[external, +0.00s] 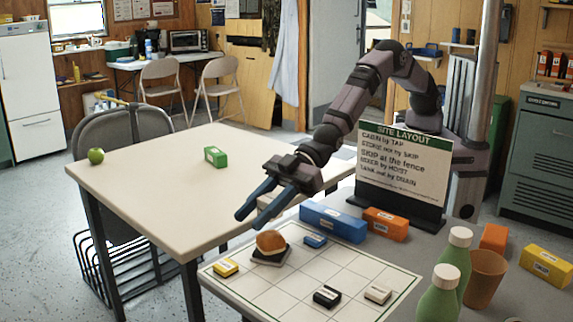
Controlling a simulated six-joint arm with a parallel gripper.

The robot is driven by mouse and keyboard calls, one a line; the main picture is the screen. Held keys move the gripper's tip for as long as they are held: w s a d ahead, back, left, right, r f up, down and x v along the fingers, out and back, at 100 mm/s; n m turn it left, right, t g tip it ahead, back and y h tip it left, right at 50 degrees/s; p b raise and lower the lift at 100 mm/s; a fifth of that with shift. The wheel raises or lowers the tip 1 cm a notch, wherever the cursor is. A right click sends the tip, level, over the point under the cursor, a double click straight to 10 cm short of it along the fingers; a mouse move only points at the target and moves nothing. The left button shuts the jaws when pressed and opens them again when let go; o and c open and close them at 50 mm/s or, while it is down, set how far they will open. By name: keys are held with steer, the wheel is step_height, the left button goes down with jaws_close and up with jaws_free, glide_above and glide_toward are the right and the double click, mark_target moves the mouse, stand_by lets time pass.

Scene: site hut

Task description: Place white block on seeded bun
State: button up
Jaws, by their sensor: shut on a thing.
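My gripper (256,204) has blue fingers pointing down and left, above and behind the mat's far left edge. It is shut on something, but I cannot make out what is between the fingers. The seeded bun (270,241) is a brown rounded top on a dark square base, standing on the gridded white mat (330,262). My fingertips are above it, to its upper left in the picture, apart from it. A small white block (377,294) with a label lies at the mat's right side, well away from my gripper.
Yellow (226,267), blue (315,241) and black (327,297) blocks lie on the mat. Larger blue (333,222) and orange (385,223) boxes stand behind it, before a sign (403,165). Green bottles (438,295) and a brown cup (484,279) stand at right.

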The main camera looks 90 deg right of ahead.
steer(key=shift+f, duration=1.8)
steer(key=shift+f, duration=0.2)
steer(key=o, duration=1.2)
steer(key=shift+r, duration=0.1)
steer(key=shift+r+p, duration=0.15)
steer(key=shift+p, duration=0.15)
steer(key=shift+p+v, duration=2.45)
steer(key=shift+v, duration=3.55)
